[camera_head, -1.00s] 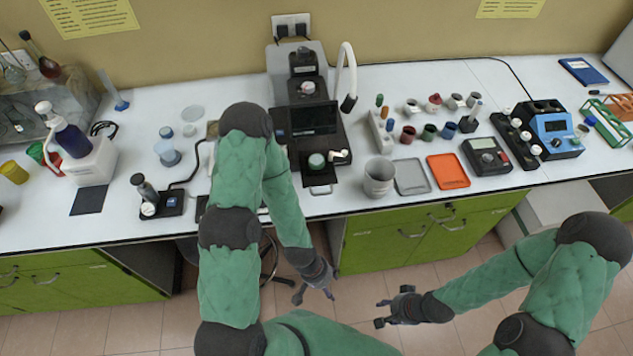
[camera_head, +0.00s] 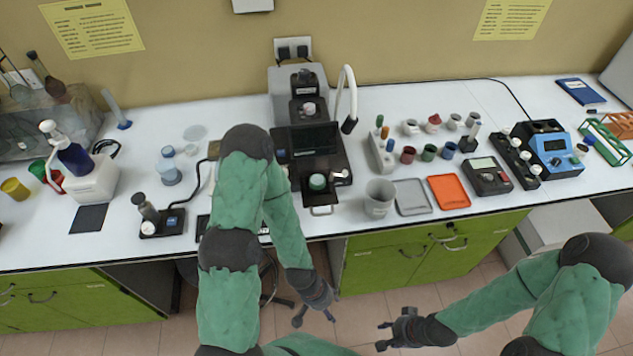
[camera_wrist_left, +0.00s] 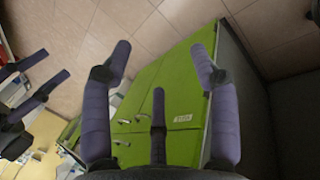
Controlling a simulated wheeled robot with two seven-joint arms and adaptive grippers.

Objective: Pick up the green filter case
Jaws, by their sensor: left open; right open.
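A small green round case (camera_head: 429,152) stands on the white bench in the head view, between a dark red one (camera_head: 408,154) and a blue one (camera_head: 449,150). Another green-topped round piece (camera_head: 318,182) sits on the front tray of the black instrument. I cannot tell for certain which is the filter case. My left gripper (camera_head: 318,314) is open and empty, in front of and below the bench edge. It also shows in the left wrist view (camera_wrist_left: 163,70), facing the green cabinet. My right gripper (camera_head: 383,337) is open and empty, lower right, clear of the bench.
The black instrument (camera_head: 312,140) with a white curved hose stands mid-bench. A grey beaker (camera_head: 379,198), a grey tray (camera_head: 411,197) and an orange tray (camera_head: 449,192) lie near the front edge. Green cabinets (camera_head: 400,262) stand under the bench.

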